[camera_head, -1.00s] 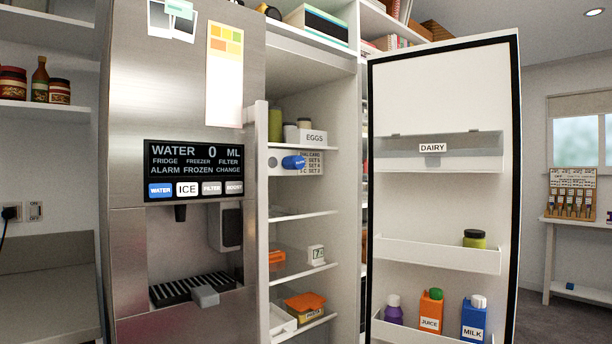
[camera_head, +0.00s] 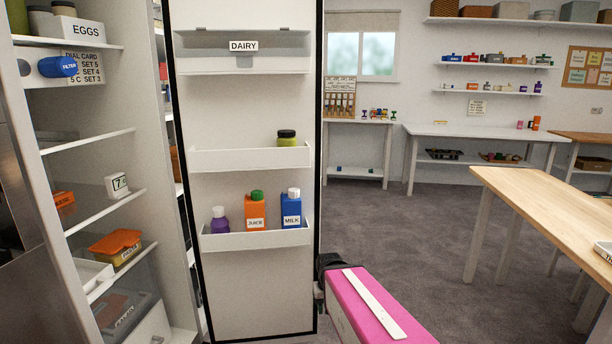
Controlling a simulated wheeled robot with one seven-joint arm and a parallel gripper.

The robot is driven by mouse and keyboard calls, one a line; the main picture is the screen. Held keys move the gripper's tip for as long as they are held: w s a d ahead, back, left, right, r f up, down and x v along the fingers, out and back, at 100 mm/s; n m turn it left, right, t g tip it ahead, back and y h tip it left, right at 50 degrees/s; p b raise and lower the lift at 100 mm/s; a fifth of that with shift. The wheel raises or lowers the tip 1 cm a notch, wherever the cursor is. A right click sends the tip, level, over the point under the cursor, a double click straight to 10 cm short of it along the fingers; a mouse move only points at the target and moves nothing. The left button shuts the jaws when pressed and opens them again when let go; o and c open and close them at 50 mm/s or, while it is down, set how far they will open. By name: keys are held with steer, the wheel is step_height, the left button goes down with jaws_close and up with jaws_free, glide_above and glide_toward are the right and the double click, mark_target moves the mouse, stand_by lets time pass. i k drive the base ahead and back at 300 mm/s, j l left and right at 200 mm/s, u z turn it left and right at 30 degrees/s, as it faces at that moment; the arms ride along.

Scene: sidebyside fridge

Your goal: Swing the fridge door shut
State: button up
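The fridge door (camera_head: 250,110) stands wide open, its inner side facing me, with a dairy compartment at the top and two bins below. The open fridge compartment (camera_head: 95,160) is to its left. My pink arm reaches in from the bottom right. Its dark end, my gripper (camera_head: 320,290), is at the lower right edge of the door. The fingers are too small and hidden to tell whether they are open or whether they touch the door.
The lower door bin (camera_head: 255,240) holds a purple bottle (camera_head: 219,220), juice (camera_head: 255,211) and milk (camera_head: 291,209). A jar (camera_head: 287,139) stands in the upper bin. A wooden table (camera_head: 540,190) is at the right. Grey floor (camera_head: 410,230) is clear between door and table.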

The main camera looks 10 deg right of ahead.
mark_target(228, 108)
steer(key=l+z, duration=0.15)
steer(key=z, duration=1.7)
steer(key=i+u, duration=0.35)
steer(key=i, duration=0.2)
steer(key=i+u, duration=0.3)
steer(key=i, duration=0.2)
steer(key=i+l+u, duration=0.35)
steer(key=i, duration=0.15)
steer(key=i+u, duration=0.3)
steer(key=i, duration=0.6)
steer(key=i+l+u, duration=0.1)
steer(key=i+u, duration=0.25)
steer(key=i, duration=0.55)
steer(key=i+u, duration=0.8)
steer(key=i+l+u, duration=0.25)
steer(key=u, duration=3.05)
steer(key=k+l+u, duration=0.1)
steer(key=l+u, duration=0.2)
steer(key=l, duration=0.2)
